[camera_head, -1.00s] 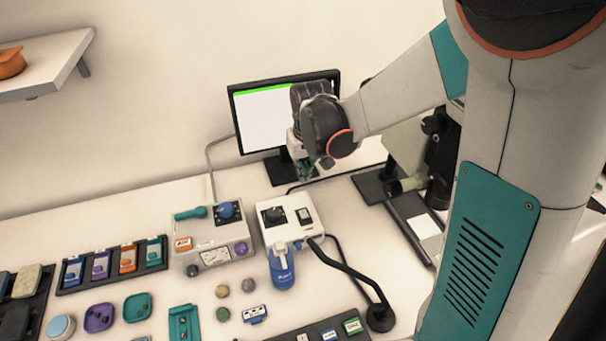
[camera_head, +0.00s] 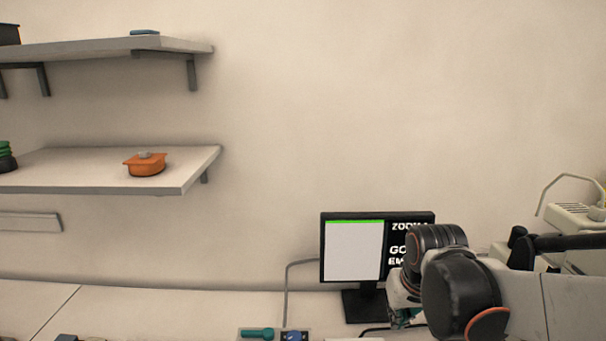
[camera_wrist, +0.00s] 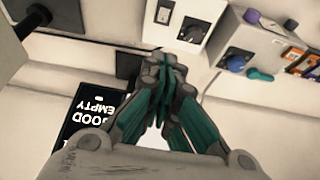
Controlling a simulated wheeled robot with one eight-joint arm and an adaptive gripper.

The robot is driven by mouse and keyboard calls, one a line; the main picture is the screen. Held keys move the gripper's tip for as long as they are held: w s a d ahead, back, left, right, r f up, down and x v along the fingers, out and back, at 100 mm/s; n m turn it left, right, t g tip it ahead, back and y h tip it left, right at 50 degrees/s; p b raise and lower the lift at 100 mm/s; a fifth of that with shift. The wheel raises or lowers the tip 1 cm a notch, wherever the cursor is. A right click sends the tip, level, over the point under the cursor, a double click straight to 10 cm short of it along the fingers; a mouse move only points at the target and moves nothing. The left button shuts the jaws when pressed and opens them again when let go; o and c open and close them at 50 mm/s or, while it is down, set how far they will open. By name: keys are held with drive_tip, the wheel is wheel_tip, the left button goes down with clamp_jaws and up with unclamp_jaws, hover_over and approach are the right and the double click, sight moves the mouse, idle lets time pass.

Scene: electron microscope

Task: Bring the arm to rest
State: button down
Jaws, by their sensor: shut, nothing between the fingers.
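My gripper (camera_wrist: 165,65) is shut and empty in the wrist view, its teal and grey fingers together. In the head view, my gripper (camera_head: 402,318) shows only in part at the lower right, in front of the monitor's (camera_head: 353,250) lower edge. My arm runs from there to the right edge, raised over the table (camera_head: 200,306). In the wrist view, a white control box (camera_wrist: 190,28) with a black switch lies beyond the fingertips. The monitor (camera_wrist: 88,120) shows upside down at the left, with white lettering on black.
Another control box (camera_wrist: 250,45) with a blue knob stands beside the white one. Two wall shelves hang at the left; the lower shelf (camera_head: 75,182) bears an orange pot (camera_head: 146,165). Microscope equipment (camera_head: 575,215) stands at the right. The wall between is clear.

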drive_tip(key=s+r+t+b, duration=0.1)
drive_tip(key=s+r+t, duration=0.2)
drive_tip(key=s, duration=1.1)
drive_tip(key=shift+r, duration=0.35)
